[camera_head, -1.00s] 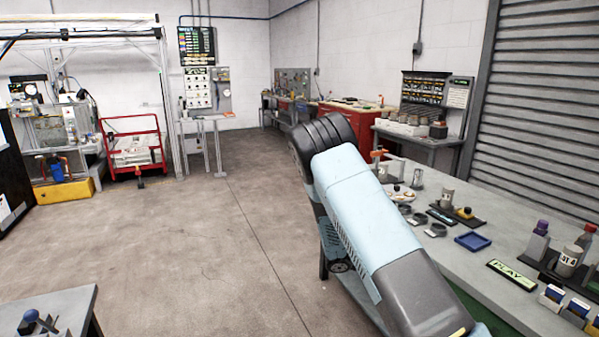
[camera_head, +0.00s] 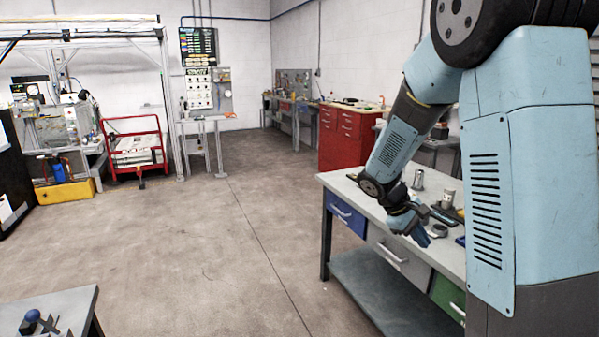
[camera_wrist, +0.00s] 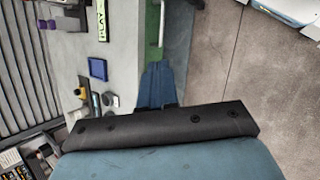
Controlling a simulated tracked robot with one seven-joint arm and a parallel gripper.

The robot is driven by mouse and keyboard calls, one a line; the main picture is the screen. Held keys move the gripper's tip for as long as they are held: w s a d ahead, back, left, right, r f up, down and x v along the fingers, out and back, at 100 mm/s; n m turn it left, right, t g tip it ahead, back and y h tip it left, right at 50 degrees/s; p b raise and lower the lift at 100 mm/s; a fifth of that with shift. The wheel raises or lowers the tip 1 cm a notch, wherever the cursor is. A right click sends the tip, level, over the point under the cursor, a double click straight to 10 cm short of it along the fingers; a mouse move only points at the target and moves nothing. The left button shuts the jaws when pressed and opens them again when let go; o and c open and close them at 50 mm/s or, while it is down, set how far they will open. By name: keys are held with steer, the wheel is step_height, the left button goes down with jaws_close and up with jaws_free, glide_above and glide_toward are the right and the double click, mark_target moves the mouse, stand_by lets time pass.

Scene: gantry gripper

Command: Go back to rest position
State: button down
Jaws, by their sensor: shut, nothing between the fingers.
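My gripper (camera_head: 422,238) hangs at the near edge of the grey workbench (camera_head: 350,184), with my arm raised and bent at the right of the head view. In the wrist view my gripper's blue fingers (camera_wrist: 157,68) are together and empty. They point down past the bench's edge, beside the green drawer (camera_wrist: 154,25). My arm hides much of the bench in the head view.
A red cabinet (camera_head: 345,140) stands behind. The concrete floor (camera_head: 200,250) to the left is clear. A small table corner (camera_head: 60,310) shows at lower left.

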steer(key=s+a+r+m+t+y, duration=0.3)
steer(key=s+r, duration=0.5)
steer(key=s, duration=0.3)
steer(key=s+a+r+m+t+y, duration=0.3)
steer(key=s+r, duration=0.5)
steer(key=s, duration=0.3)
steer(key=shift+s+a+r+m+t+y, duration=0.35)
steer(key=shift+a+y, duration=0.35)
steer(key=shift+a, duration=0.2)
steer(key=shift+d, duration=0.15)
